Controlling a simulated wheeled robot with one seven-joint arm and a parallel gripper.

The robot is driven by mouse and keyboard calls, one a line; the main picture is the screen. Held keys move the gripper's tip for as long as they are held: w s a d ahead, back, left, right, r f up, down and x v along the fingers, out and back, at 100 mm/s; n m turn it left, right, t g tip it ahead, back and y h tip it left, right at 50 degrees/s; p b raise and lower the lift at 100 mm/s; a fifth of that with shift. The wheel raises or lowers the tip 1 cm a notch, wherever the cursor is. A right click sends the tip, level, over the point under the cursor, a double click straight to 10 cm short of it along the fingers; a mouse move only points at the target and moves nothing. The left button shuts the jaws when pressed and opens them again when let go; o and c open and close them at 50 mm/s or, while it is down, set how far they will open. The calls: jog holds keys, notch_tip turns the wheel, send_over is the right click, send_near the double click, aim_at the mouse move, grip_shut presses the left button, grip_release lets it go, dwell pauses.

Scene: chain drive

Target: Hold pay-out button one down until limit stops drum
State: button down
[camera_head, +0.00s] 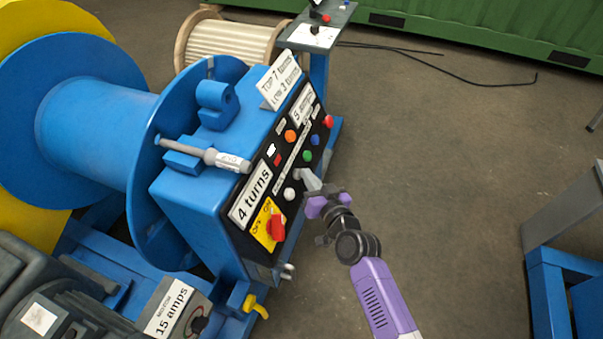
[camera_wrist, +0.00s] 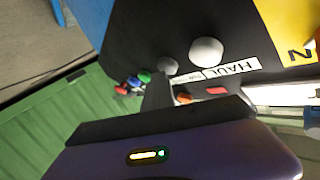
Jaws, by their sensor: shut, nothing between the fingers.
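The black control panel (camera_head: 280,180) on the blue winch housing carries a row of round buttons. A white button (camera_head: 290,193) sits beside a HAUL label (camera_wrist: 232,70) in the wrist view. A grey button (camera_wrist: 167,66) follows it, then green (camera_head: 308,155), blue (camera_head: 316,140) and red (camera_head: 328,121). Which is pay-out one is not readable. My gripper (camera_head: 308,179) is shut and empty, its tip at the grey button; I cannot tell if it touches or presses. The blue drum (camera_head: 95,115) stands left. A panel sign reads "4 turns" (camera_head: 251,197).
A red rotary switch (camera_head: 276,228) on a yellow plate is at the panel's near end. A card (camera_head: 281,80) reads "TOP 7 turns, LOW 3 turns". A grey-handled tool (camera_head: 205,154) lies on the housing. Open floor (camera_head: 450,170) lies right; a blue-legged table (camera_head: 560,280) stands beyond.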

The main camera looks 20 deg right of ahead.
dwell(0.8)
jog(key=shift+s+d+r, duration=0.4)
jog(key=shift+s+d, duration=0.1)
jog(key=shift+d, duration=0.15)
jog(key=shift+d+b, duration=0.1)
jog(key=shift+b, duration=0.2)
jog(key=s+d+r, duration=0.1)
jog(key=s+d+r+b, duration=0.1)
jog(key=d, duration=0.1)
jog(key=shift+s+d+r, duration=0.15)
jog(key=shift+s+d, duration=0.05)
jog(key=shift+s, duration=0.1)
dwell(0.3)
